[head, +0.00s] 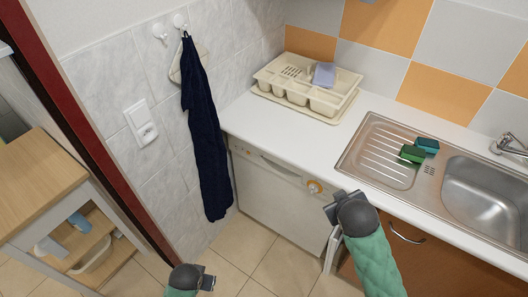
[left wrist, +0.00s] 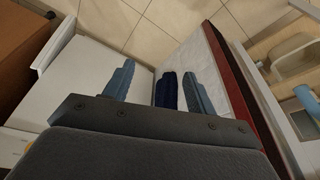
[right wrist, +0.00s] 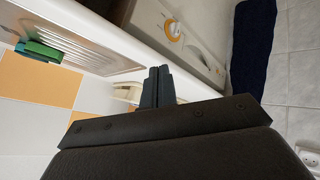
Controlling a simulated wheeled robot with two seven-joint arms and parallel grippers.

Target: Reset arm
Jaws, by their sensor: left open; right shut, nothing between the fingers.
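My left gripper (head: 207,281) shows at the bottom of the head view, low over the floor and apart from everything. In the left wrist view its two fingers (left wrist: 158,88) are spread with nothing held. My right gripper (head: 332,207) is in front of the counter by the dishwasher's right side in the head view. In the right wrist view its fingers (right wrist: 157,87) are together and empty.
A white dishwasher (head: 270,196) stands under the counter (head: 250,125). A dish rack (head: 300,88) and a sink (head: 480,195) with sponges (head: 412,154) are on top. A dark towel (head: 205,140) hangs on the wall. A wooden cart (head: 40,185) stands at left. Floor (head: 240,262) between is clear.

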